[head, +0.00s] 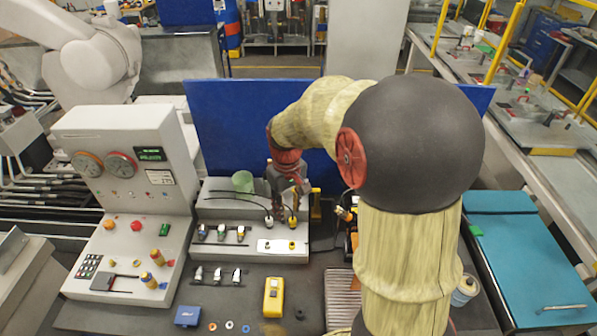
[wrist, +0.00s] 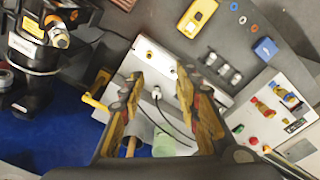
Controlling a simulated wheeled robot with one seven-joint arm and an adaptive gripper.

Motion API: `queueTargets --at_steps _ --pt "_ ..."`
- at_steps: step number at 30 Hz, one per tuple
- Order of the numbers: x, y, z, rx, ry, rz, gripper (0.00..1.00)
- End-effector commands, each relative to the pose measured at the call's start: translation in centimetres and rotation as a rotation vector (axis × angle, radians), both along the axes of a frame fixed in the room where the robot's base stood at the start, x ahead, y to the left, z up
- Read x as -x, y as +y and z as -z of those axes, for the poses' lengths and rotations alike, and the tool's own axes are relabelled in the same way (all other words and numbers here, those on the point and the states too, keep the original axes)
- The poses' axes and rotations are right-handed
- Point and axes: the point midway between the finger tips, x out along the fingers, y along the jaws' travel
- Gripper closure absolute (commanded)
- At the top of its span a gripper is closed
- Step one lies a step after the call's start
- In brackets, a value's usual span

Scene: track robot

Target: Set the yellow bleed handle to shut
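The yellow bleed handle (head: 316,203) is a small bent lever at the right end of the grey manifold box (head: 215,212). In the wrist view the handle (wrist: 96,103) lies left of my fingers, beside the box's end, and nothing touches it. My gripper (head: 284,208) is over the right part of the box in the head view, partly hiding it. In the wrist view my gripper (wrist: 158,88) has its two fingers well apart, with the box top and a black cable visible between them. The head view shows the handle only as a small upright yellow piece.
A control console (head: 120,160) with dials and buttons stands left. A green cup (head: 243,181) sits on the box's back. Black cables loop over the box. A yellow meter (head: 273,297) and loose rings lie in front. A dark machine (wrist: 40,50) stands beyond the handle.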

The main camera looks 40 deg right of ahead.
Motion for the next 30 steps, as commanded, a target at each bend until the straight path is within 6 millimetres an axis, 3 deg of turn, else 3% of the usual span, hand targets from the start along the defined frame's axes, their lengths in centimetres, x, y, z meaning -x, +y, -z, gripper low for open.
queueTargets --at_steps 1,8,14,18,24,30 --pt "-1.2 -1.2 -0.6 -0.006 0.022 -0.018 0.67" --pt "-6.2 -6.3 1.2 -0.030 0.076 -0.174 0.67" --pt "-10.7 -11.3 4.1 -0.043 0.084 -0.415 0.67" --pt "-13.9 -14.3 6.0 -0.032 0.062 -0.664 0.67" --pt "-16.2 -15.7 6.5 -0.003 0.035 -0.900 0.67" --pt "-16.5 -15.8 7.2 0.003 0.030 -0.956 0.67"
